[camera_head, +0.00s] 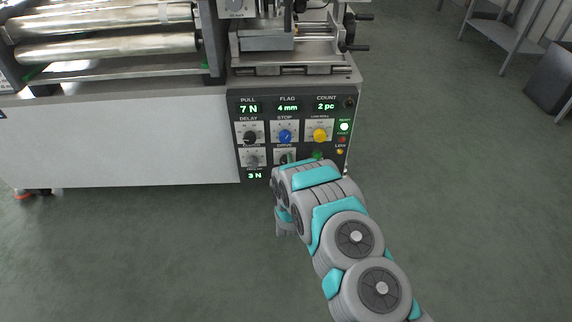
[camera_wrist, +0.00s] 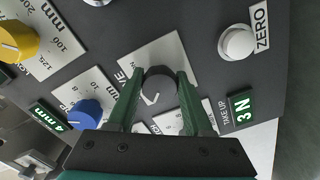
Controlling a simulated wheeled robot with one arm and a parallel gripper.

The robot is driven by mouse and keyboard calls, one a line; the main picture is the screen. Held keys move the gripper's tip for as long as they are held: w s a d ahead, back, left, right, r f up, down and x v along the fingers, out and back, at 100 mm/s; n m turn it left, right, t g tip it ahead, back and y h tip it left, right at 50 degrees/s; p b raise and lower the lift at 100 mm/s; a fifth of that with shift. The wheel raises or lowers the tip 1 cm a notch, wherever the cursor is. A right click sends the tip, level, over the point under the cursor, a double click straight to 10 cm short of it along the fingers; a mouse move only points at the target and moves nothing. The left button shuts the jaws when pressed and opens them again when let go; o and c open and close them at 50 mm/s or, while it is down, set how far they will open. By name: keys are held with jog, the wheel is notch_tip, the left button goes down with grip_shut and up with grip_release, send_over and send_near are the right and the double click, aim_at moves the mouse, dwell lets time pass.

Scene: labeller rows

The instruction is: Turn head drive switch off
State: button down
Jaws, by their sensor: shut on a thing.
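The drive switch (camera_wrist: 158,84) is a dark round knob with a white pointer line, on a white plate whose label ends in "VE" in the wrist view. In the head view its plate (camera_head: 284,152), under the word DRIVE, is partly covered by my arm. My gripper (camera_wrist: 161,82) has one green finger on each side of the knob and is shut on it. The pointer line shows towards the lower left of the wrist picture. Part of the plate's lettering is hidden by the fingers.
Close by are a blue knob (camera_wrist: 84,113), a yellow knob (camera_wrist: 18,40), a white round control marked ZERO (camera_wrist: 237,42) and a take-up display (camera_wrist: 241,105) reading 3 N. Open floor lies in front.

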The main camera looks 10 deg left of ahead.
jog(key=shift+n, duration=0.3)
jog(key=shift+c, duration=1.5)
grip_release()
jog(key=shift+s, duration=0.1)
jog(key=v, duration=0.7)
jog(key=shift+s+b, duration=0.3)
jog(key=shift+b, duration=0.05)
jog(key=shift+w+d+r, duration=0.1)
jog(key=shift+d, duration=0.05)
